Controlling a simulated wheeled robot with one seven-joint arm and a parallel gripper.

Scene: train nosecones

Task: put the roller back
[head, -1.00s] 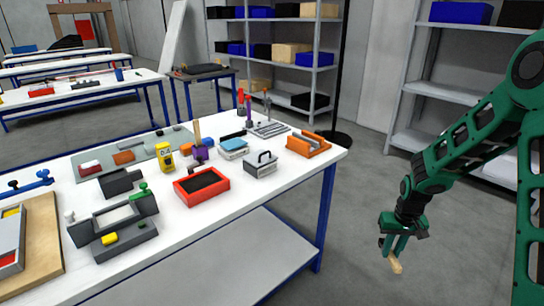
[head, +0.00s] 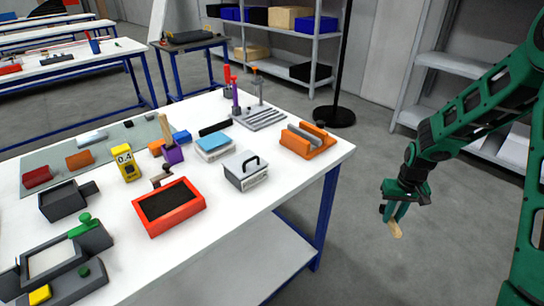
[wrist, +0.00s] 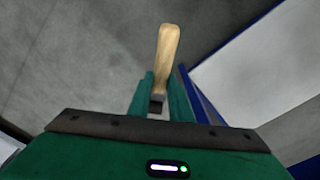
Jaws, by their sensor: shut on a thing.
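My gripper (head: 393,209) hangs at the right of the head view, over the floor and apart from the table. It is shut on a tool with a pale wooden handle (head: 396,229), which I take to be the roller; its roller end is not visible. In the wrist view the handle (wrist: 167,60) points away from my gripper (wrist: 159,98), with a dark part between the fingers. An orange cradle (head: 295,146) with grey grooves sits near the right corner of the white table (head: 255,205). Whether it is the roller's rest is not clear.
A grey box with a black handle (head: 245,171), a red-framed tray (head: 168,205), a blue-topped box (head: 213,147) and a grey slotted stand (head: 261,117) are on the table. A round black pole base (head: 334,116) stands behind it. Floor around my gripper is clear.

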